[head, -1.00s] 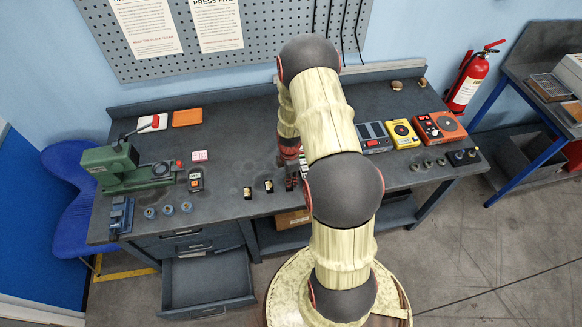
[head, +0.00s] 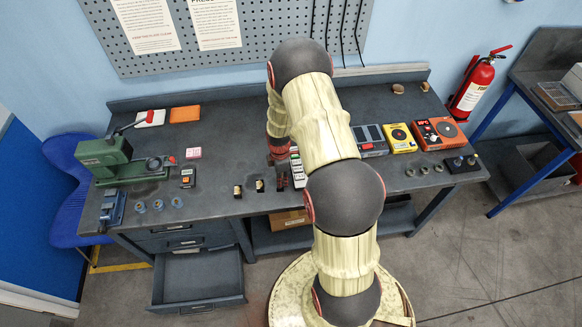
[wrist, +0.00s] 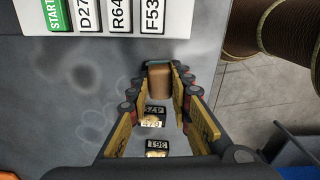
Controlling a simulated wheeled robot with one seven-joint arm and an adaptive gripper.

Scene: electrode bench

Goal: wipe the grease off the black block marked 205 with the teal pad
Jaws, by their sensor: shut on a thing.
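No number on this block can be read. In the head view my gripper reaches down to the front of the bench, mostly behind my arm. Two small black blocks with white labels and pale golden tops stand left of it: one at the left (head: 238,191), one nearer (head: 260,186). Black blocks also show between the fingers in the wrist view, one marked 479 (wrist: 153,117).
A white panel with a green START label (wrist: 115,16) lies close to my gripper. A green press (head: 112,160) and a small meter (head: 187,177) stand at the left. Yellow (head: 400,138) and orange (head: 437,133) devices stand at the right. A drawer (head: 200,280) is open below.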

